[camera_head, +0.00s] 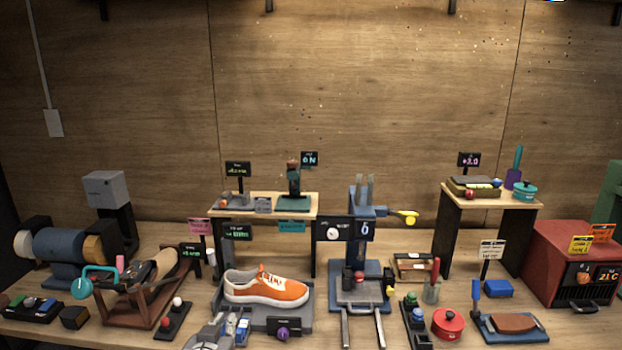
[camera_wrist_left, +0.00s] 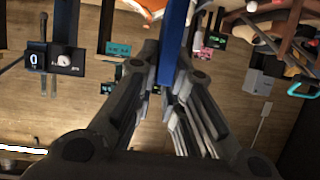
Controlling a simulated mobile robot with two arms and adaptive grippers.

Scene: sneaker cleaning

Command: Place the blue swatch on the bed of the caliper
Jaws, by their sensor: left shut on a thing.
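My left gripper (camera_head: 230,328) is low at the front of the bench, just in front of the orange sneaker. It is shut on the blue swatch (camera_head: 243,326), whose edge shows beside the fingers. In the left wrist view the swatch (camera_wrist_left: 174,42) is a long blue strip standing out between the fingers (camera_wrist_left: 172,72). A low grey device with a small display (camera_head: 238,170), apparently the caliper (camera_head: 232,200), stands on the left wooden riser, away from the gripper. Its bed is too small to make out. My right gripper is not in view.
The orange sneaker (camera_head: 266,288) lies on a grey plate behind the gripper. A blue press (camera_head: 362,240) stands right of it. A dark stand (camera_head: 293,190) shares the left riser (camera_head: 265,209). A wooden rack (camera_head: 145,290) is at left. The bench is crowded.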

